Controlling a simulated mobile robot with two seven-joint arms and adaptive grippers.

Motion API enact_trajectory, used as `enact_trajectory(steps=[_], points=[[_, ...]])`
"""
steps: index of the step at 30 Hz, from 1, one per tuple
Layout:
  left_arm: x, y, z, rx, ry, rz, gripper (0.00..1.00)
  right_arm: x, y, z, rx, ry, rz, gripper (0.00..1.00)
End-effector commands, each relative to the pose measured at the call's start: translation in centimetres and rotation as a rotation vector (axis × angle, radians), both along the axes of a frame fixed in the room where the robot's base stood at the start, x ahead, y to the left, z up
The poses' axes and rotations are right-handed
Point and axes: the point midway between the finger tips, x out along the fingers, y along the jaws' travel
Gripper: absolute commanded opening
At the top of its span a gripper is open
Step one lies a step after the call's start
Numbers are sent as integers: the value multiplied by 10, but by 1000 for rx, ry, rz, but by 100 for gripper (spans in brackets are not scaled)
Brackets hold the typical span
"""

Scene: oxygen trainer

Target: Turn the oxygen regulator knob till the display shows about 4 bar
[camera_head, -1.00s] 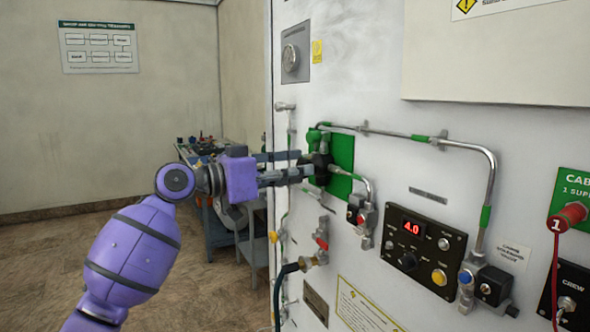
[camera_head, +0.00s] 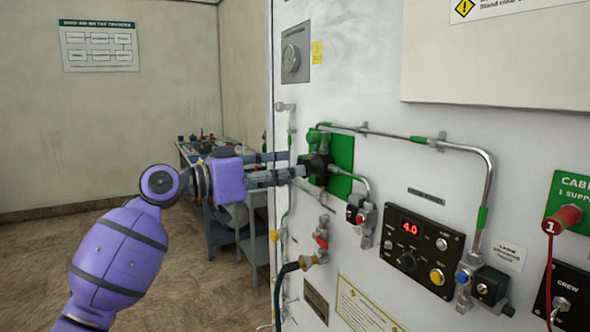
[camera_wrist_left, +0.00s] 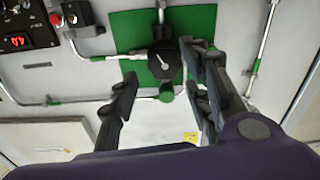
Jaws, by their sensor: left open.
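The black oxygen regulator knob (camera_head: 317,166) sits on the green plate (camera_head: 343,153) on the white panel. It also shows in the left wrist view (camera_wrist_left: 165,64), with a pale pointer mark on its face. The red digital display (camera_head: 411,228) on the black control box reads 4.0. My left gripper (camera_head: 299,172) is in front of the knob. In the left wrist view its fingers (camera_wrist_left: 158,82) are spread open; the right finger lies close beside the knob, and the left finger is apart from it. My right gripper is not in view.
Metal pipes with green bands (camera_head: 485,165) run across the panel around the plate. A valve with a red handle (camera_head: 321,242) and a hose are below. A cluttered workbench (camera_head: 190,150) stands behind my left arm. The floor at left is clear.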

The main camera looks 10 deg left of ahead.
Motion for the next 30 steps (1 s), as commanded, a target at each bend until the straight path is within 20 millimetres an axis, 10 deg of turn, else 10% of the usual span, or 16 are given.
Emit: enact_trajectory(steps=[12,30], points=[[-45,67,0,0,0,0,44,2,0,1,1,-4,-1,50],[-52,90,-15,23,31,24,42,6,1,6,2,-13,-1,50]])
